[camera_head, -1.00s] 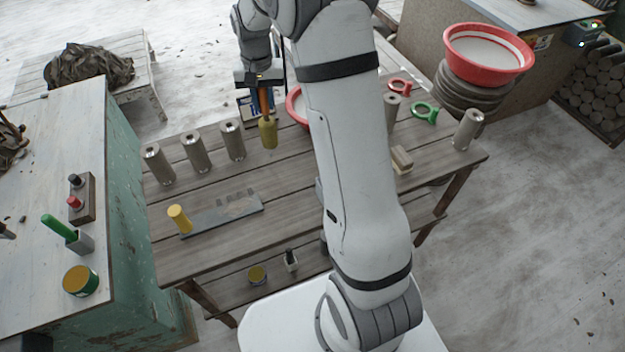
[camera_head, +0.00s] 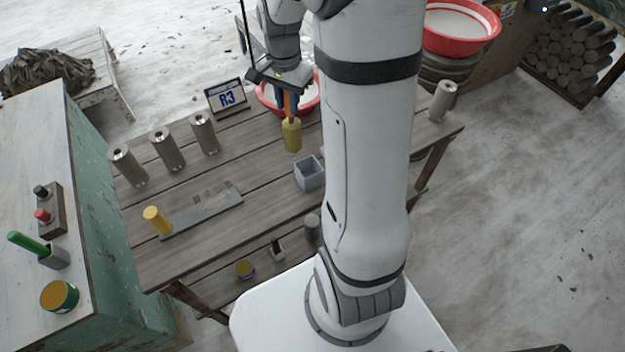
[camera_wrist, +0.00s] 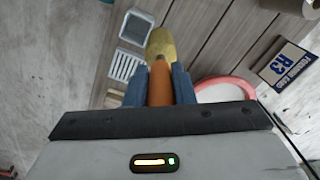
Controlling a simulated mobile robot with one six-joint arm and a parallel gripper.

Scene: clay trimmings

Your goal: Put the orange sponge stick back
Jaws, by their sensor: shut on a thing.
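The orange sponge stick (camera_head: 291,136) has an orange handle and a yellow sponge end. It hangs sponge-down, close to upright, from my gripper (camera_head: 287,100). In the wrist view the blue fingers of my gripper (camera_wrist: 159,88) are shut on the handle, and the yellow end of the sponge stick (camera_wrist: 160,45) points away from me. An open grey square cup (camera_head: 309,173) stands on the wooden table, below and slightly right of the sponge end in the head view. It also shows in the wrist view (camera_wrist: 137,28), left of the sponge end.
Several grey cylinders (camera_head: 168,149) stand along the table's left side. An R3 sign (camera_head: 227,97) and a red bowl (camera_head: 268,98) are behind. A yellow-topped stick (camera_head: 157,221) stands by a grey plate (camera_head: 205,209). A green stick (camera_head: 27,243) is on the left bench.

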